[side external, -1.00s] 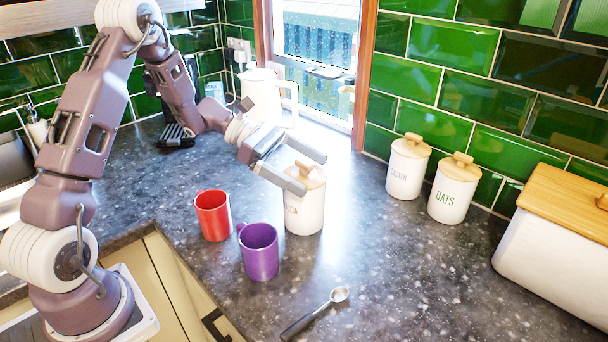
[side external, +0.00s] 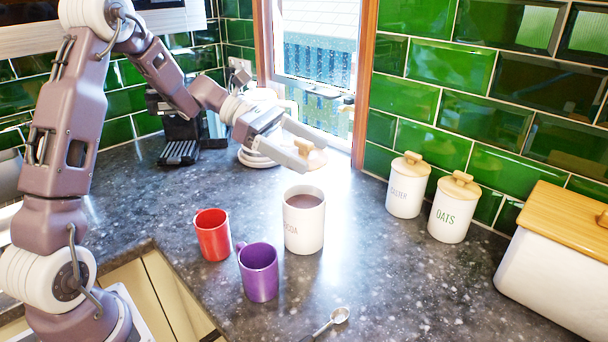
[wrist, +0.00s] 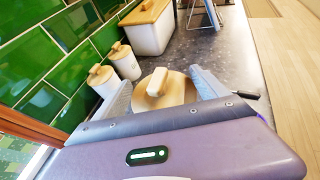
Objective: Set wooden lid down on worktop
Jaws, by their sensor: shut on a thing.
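The wooden lid (side external: 308,156) is up in the air, above and slightly behind the open cocoa canister. My gripper (side external: 304,147) is shut on the lid's handle. In the wrist view the round lid (wrist: 176,99) with its pale handle sits between the fingers of my gripper (wrist: 178,88). The white cocoa canister (side external: 304,232) stands upright with brown powder showing inside. The dark speckled worktop (side external: 400,270) lies below, bare to the right of the canister.
A red mug (side external: 212,236) and a purple mug (side external: 259,273) stand left of the canister. A measuring spoon (side external: 338,316) lies in front. Two lidded canisters (side external: 407,188) (side external: 452,212) and a bread bin (side external: 560,262) line the tiled wall.

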